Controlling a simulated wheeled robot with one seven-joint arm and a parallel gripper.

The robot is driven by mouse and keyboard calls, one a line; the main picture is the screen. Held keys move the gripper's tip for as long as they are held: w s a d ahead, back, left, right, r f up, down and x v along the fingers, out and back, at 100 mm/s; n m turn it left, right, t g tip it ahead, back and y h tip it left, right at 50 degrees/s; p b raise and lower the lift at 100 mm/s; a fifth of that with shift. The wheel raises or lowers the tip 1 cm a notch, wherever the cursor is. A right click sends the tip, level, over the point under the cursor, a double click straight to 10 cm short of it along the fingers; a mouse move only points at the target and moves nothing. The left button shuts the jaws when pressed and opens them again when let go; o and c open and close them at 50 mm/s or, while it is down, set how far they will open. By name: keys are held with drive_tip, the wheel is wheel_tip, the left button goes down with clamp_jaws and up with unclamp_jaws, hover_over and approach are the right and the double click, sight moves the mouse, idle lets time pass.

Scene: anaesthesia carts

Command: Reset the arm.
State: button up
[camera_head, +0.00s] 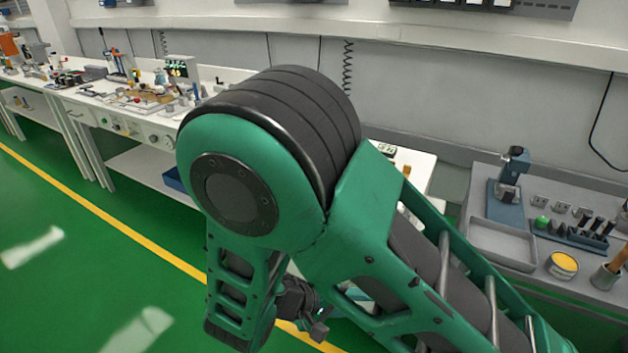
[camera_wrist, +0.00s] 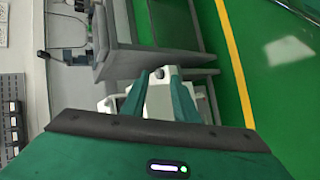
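My green arm fills the middle of the head view, bent at a large joint with a black ribbed cover. My gripper (camera_wrist: 158,72) shows in the wrist view with its two green fingers apart. Nothing is clearly held between them. A white surface with a dark knob (camera_wrist: 159,73) shows beyond and between the fingers; its distance is hard to tell. In the head view, the gripper's fingers cannot be made out behind the arm.
A long white workbench (camera_head: 133,143) with many small items runs along the wall at left. A grey bench (camera_head: 478,285) at right carries a blue stand (camera_head: 507,200), a tray (camera_head: 502,243) and a yellow-topped tin (camera_head: 563,264). Green floor (camera_head: 70,270) with a yellow line (camera_head: 100,212) is clear at left.

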drive_tip(key=d+r+m+g+y, duration=0.3)
drive_tip(key=d+r, duration=0.3)
drive_tip(key=d, duration=0.4)
drive_tip(key=d+r+m+g+y, duration=0.25)
drive_tip(key=d+r, duration=0.25)
drive_tip(key=d, duration=0.4)
drive_tip(key=s+d+r+m+y, duration=0.2)
drive_tip(key=s+d+r+m, duration=0.1)
drive_tip(key=s, duration=0.4)
drive_tip(key=s+d+r+m+t+y, duration=0.1)
drive_tip(key=s+d+r+m+y, duration=0.2)
drive_tip(key=s+d+r, duration=0.3)
drive_tip(key=shift+s+d+r, duration=0.15)
drive_tip(key=shift+s+d, duration=1)
drive_tip(key=shift+d, duration=0.1)
drive_tip(key=shift+w+f, duration=0.25)
drive_tip(key=shift+w, duration=0.35)
drive_tip(key=shift+o, duration=0.5)
